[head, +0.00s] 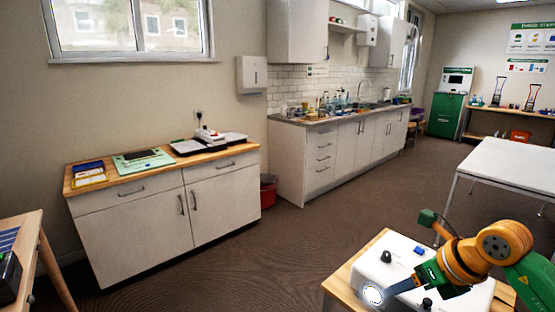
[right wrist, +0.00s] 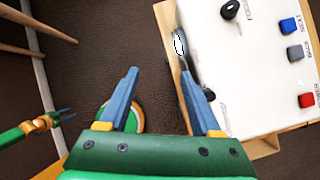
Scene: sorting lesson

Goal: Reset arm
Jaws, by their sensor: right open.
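My right gripper (head: 400,287) is at the lower right of the head view, low by a white box (head: 392,262) with a black knob and coloured buttons. In the right wrist view its two blue-grey fingers (right wrist: 158,82) stand apart with nothing between them. The right-hand finger is close to the wooden edge beside the white box (right wrist: 245,70); I cannot tell whether it touches. What appears to be my left gripper (right wrist: 62,117) is small at the left of the right wrist view, and its opening is unclear. The left arm is not in the head view.
The white box stands on a small wooden table (head: 340,285). A white table (head: 510,165) stands behind to the right. A cabinet (head: 150,225) and a long kitchen counter (head: 345,165) line the wall. A red bin (head: 268,192) stands between them. The middle floor is clear.

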